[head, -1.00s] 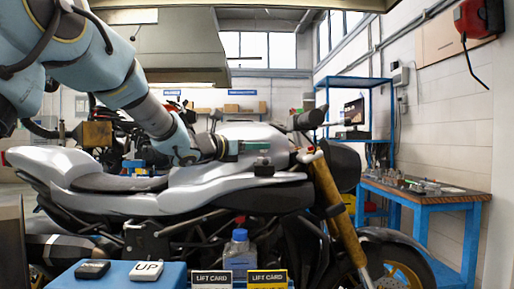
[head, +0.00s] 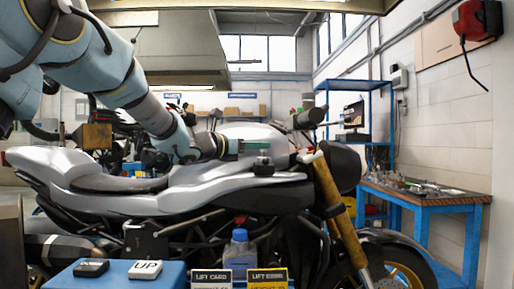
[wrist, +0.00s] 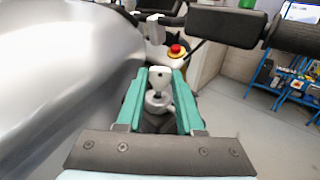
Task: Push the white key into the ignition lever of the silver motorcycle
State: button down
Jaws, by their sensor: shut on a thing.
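The silver motorcycle (head: 200,190) stands across the head view, front wheel to the right. My gripper (wrist: 160,77), with teal fingers, is over the tank's front end, near the handlebar. It also shows from the side in the head view (head: 252,146). In the wrist view the fingers are shut on the white key (wrist: 157,77), whose pale upper part shows between the tips. A pale round part (wrist: 157,102), perhaps the ignition lever, shows between the fingers below the key. I cannot tell whether key and lever touch. In the head view a dark knob-like part (head: 262,166) sits below the fingertips.
A red button (wrist: 176,50) on a yellow base and the handlebar parts (wrist: 225,25) lie just beyond the fingertips. A blue workbench (head: 425,205) stands at right. A blue box (head: 115,278) with two key-like pads and lift cards (head: 212,278) are in front.

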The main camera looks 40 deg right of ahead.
jog(key=shift+f+b, duration=0.7)
jog(key=shift+b, duration=0.1)
jog(key=shift+r, duration=0.2)
dwell(0.7)
jog(key=shift+r, duration=0.35)
jog(key=shift+r+p, duration=0.3)
jog(key=shift+r, duration=0.05)
jog(key=g, duration=0.1)
jog(key=m+g+p, duration=0.1)
jog(key=shift+w+m+g, duration=0.3)
jog(key=shift+f+m+g, duration=0.15)
jog(key=shift+m+g, duration=0.25)
jog(key=shift+g, duration=0.2)
jog(key=shift+b, duration=2.05)
dwell(1.6)
jog(key=shift+f+b, duration=0.5)
jog(key=shift+b, duration=0.15)
